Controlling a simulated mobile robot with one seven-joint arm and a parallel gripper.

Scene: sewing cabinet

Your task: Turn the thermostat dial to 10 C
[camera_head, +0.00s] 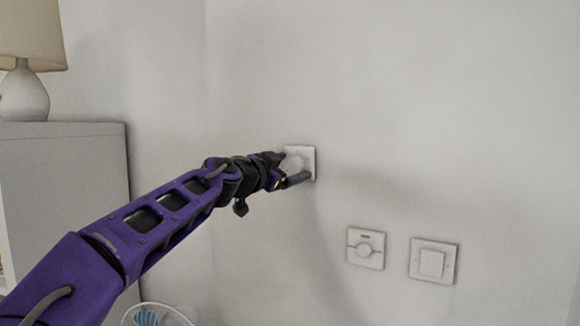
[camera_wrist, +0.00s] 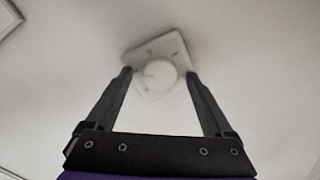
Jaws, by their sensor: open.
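The thermostat is a white square plate (camera_head: 308,152) on the wall, partly hidden behind my gripper in the head view. In the wrist view its plate (camera_wrist: 172,45) and round white dial (camera_wrist: 158,76) show, with faint marks around the dial. My gripper (camera_head: 294,169) is at the thermostat in the head view. In the wrist view my gripper (camera_wrist: 159,74) is open, with one fingertip on each side of the dial. I cannot tell whether the fingertips touch it. The dial's setting is too blurred to read.
A grey cabinet (camera_head: 75,180) with a lamp (camera_head: 25,92) stands at left. A basket (camera_head: 155,314) is at the bottom. The wall around the thermostat is clear.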

